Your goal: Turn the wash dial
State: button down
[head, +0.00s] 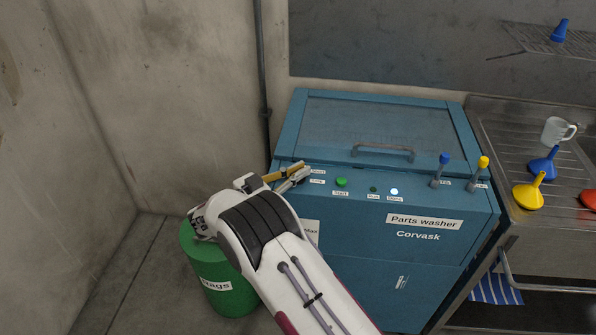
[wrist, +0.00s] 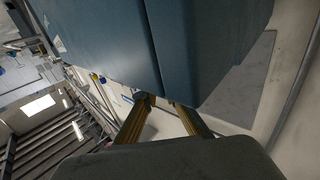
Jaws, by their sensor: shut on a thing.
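The blue parts washer (head: 440,250) stands in front of me with its control panel along the top front edge. My gripper (head: 304,170) is at the left end of this panel, beside two small white labels (head: 317,181). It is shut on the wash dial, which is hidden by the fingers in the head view. In the wrist view the two brass-coloured fingers of my gripper (wrist: 163,103) reach up to the blue washer body (wrist: 110,40), and the dial cannot be made out. The dial's setting cannot be read.
Right of my gripper are a green start button (head: 341,183), a dark button (head: 373,189) and a lit lamp (head: 394,191). Blue (head: 444,160) and yellow (head: 483,163) levers stand farther right. A green rags bin (head: 228,290) is below my arm; a sink (head: 500,130) is at right.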

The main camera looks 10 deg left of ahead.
jog(key=shift+n+t+y, duration=1.1)
jog(key=shift+n+y, duration=0.1)
jog(key=shift+y, duration=0.3)
jog(key=shift+n+t+y, duration=0.7)
jog(key=shift+n+y, duration=0.4)
jog(key=shift+y, duration=0.3)
jog(key=shift+n+t+y, duration=0.6)
jog(key=shift+n+y, duration=1.1)
jog(key=shift+y, duration=1)
jog(key=shift+n+y, duration=0.4)
jog(key=shift+y, duration=0.3)
jog(key=c, duration=2.1)
grip_release()
jog(key=shift+c, duration=0.2)
jog(key=shift+s, duration=0.1)
jog(key=s, duration=1.1)
jog(key=shift+s, duration=0.4)
